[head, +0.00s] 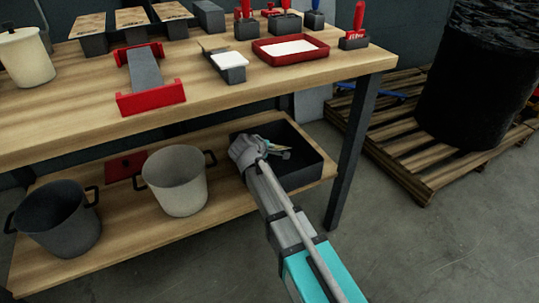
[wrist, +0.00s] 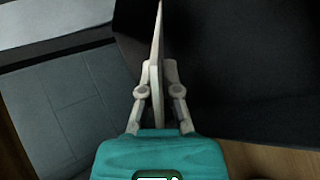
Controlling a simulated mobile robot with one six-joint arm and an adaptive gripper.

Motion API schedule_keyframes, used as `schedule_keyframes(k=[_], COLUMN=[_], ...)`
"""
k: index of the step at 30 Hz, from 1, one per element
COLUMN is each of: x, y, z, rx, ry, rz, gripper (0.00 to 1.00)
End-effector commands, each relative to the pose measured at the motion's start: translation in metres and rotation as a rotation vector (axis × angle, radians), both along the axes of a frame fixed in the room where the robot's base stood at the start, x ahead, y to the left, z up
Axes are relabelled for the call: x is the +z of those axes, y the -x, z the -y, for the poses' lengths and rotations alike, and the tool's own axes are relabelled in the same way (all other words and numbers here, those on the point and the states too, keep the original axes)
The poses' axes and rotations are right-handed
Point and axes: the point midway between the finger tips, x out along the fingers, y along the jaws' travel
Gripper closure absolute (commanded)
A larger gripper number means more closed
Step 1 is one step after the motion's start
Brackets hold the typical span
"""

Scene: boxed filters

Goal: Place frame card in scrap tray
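The frame card (wrist: 157,45) shows edge-on in the wrist view as a thin pale upright strip between the fingers. My gripper (wrist: 157,95) is shut on it. In the head view my gripper (head: 274,152) is at the black tray (head: 312,172) on the lower shelf, over its left part. A small pale bit of the card (head: 270,144) shows there, mostly hidden by my wrist. The black tray, which looks like the scrap tray, also fills the right of the wrist view (wrist: 240,75). I cannot tell whether the card touches the tray.
A pale bucket (head: 176,182) and a dark bucket (head: 60,218) stand left of the tray on the lower shelf (head: 140,240). The tabletop (head: 210,95) is above. A table leg (head: 350,150) stands just right of the tray. A pallet (head: 400,140) is farther right.

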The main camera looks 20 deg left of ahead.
Motion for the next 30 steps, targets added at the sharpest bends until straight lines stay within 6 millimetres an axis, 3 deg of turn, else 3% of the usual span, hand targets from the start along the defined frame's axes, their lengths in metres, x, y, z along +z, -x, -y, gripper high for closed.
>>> schedule_keyframes(k=[3, 20, 21, 26, 30], x=[-0.0099, -0.0141, -0.013, -0.0128, -0.0127], y=[0.0002, 0.001, 0.001, 0.0009, 0.0009], z=[-0.0002, -0.0012, -0.0012, -0.0011, -0.0012], rx=[0.0, 0.002, 0.002, 0.001, 0.001], ry=[0.0, 0.0, 0.0, 0.0, 0.0], rz=[0.0, 0.0, 0.0, 0.0, 0.0], gripper=[1.0, 1.0, 0.9, 0.6, 0.57])
